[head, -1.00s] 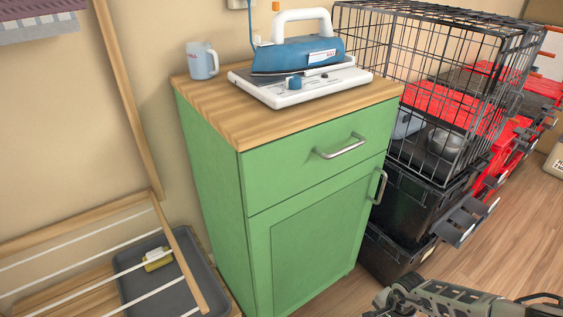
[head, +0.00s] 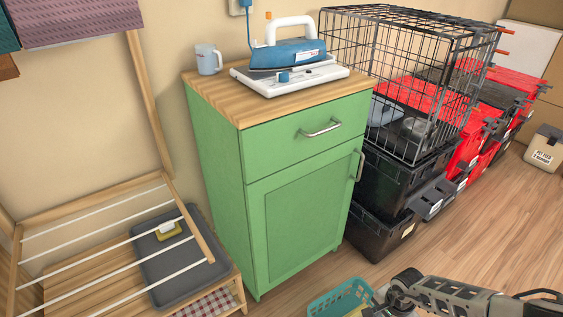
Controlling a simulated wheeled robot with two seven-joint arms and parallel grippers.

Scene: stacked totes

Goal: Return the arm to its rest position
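One of my arms, the right one (head: 450,294), comes in from the right at the bottom edge of the head view. It is grey, bends at a joint and runs down out of the picture. Its gripper fingers do not show, so I cannot see whether it holds anything. My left arm and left gripper are not in view. The arm is in front of the green cabinet (head: 300,215), low over the wooden floor, and looks clear of the cabinet.
A turquoise basket (head: 335,300) is beside the arm at the bottom edge. Black totes (head: 385,235) under a wire cage (head: 400,75) stand right of the cabinet. A wooden rack (head: 90,205) is at left. Open floor lies at right.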

